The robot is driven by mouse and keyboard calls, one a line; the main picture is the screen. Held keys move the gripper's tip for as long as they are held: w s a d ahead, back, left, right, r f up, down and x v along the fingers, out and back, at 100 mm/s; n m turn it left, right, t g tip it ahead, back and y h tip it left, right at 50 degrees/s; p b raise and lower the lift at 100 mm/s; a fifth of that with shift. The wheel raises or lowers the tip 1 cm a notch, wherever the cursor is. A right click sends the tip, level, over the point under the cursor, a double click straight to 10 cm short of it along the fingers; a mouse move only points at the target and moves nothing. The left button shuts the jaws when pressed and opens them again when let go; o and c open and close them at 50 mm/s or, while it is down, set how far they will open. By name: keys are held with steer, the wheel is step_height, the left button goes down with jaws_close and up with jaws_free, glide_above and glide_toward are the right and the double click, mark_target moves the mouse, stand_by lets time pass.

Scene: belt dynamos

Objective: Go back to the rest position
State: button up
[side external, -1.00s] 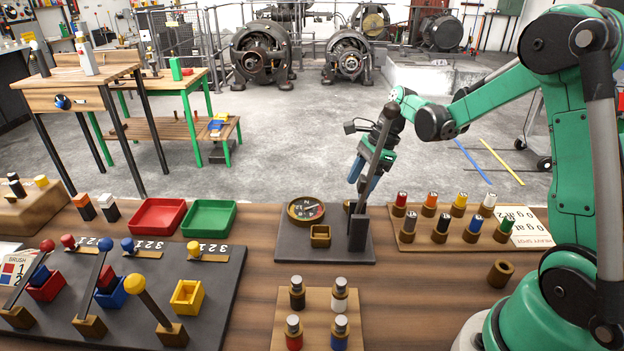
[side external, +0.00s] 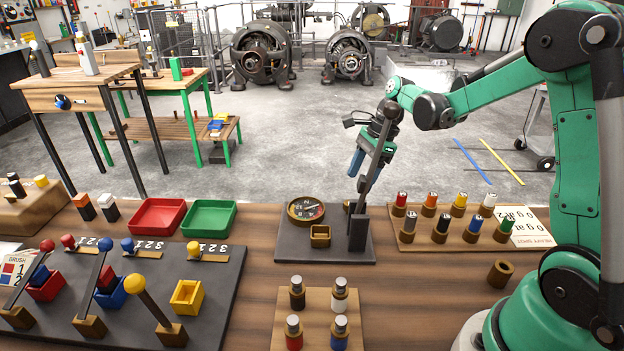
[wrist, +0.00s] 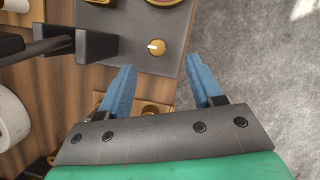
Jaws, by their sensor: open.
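My gripper (side external: 355,164) hangs in the air near the back edge of the bench, behind the upright lever of the dark gauge board (side external: 345,250). In the wrist view its two blue fingers (wrist: 166,86) are spread apart with nothing between them. Below them lie the board's edge with a small brass knob (wrist: 156,46) and the grey floor. In the side view the lever (side external: 376,160) partly covers my wrist.
A round gauge (side external: 305,210) and a small brass box sit on the board. To the right is a wooden rack (side external: 425,243) with several coloured plugs. Red (side external: 157,216) and green (side external: 209,217) trays stand to the left. Levers with coloured knobs occupy the front left.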

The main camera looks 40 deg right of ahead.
steer(key=n+g, duration=0.1)
steer(key=n, duration=0.1)
steer(key=w+n, duration=0.1)
steer(key=n, duration=0.1)
steer(key=shift+w+d+n+g, duration=0.1)
steer(key=shift+n+g, duration=0.2)
steer(key=shift+g, duration=0.1)
steer(key=n+g, duration=0.1)
steer(key=n, duration=0.2)
steer(key=w+n+g, duration=0.1)
steer(key=n, duration=0.1)
steer(key=shift+n, duration=0.4)
steer(key=x, duration=0.6)
steer(key=shift+s+r, duration=0.1)
steer(key=shift+r+m, duration=0.15)
steer(key=shift+m, duration=0.45)
steer(key=m+t+y, duration=0.1)
steer(key=m, duration=0.2)
steer(key=shift+s, duration=0.1)
